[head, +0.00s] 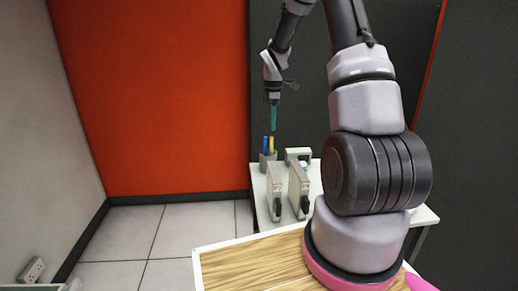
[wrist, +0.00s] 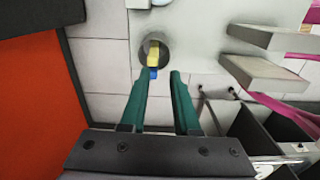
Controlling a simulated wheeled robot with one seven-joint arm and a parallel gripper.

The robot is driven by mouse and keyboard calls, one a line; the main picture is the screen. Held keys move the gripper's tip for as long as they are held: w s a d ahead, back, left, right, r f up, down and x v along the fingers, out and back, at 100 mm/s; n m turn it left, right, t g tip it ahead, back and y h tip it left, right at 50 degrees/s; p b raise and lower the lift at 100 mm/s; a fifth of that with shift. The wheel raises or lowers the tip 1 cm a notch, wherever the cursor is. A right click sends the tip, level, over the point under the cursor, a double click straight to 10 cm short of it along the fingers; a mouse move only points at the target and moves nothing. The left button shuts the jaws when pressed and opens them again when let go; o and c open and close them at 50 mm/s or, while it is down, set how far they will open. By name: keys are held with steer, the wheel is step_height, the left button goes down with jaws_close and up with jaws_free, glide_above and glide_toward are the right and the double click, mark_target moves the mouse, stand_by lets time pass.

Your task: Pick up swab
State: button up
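A small grey cup (head: 267,160) stands at the far left corner of the white table and holds a yellow item (head: 271,143) and a blue item (head: 265,143). I cannot tell which of them is the swab. In the wrist view the cup (wrist: 144,49) shows from above, with the yellow item (wrist: 152,64) and the blue item (wrist: 153,74) near its rim. My gripper (head: 273,128) hangs above the cup, pointing down. The blue item appears just beyond the tips.
Two upright grey holders (head: 275,192) (head: 299,190) with dark parts stand on the white table (head: 259,190) in front of the cup. Another pale object (head: 298,154) stands behind them. A wood-topped surface (head: 250,268) is near my base. Tiled floor (head: 160,235) is clear at left.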

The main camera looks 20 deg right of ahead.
glide_above(271, 148)
steer(key=f, duration=0.4)
steer(key=w+f, duration=0.1)
steer(key=f, duration=0.1)
steer(key=shift+d+f, duration=0.2)
steer(key=shift+f, duration=2.7)
jaws_close()
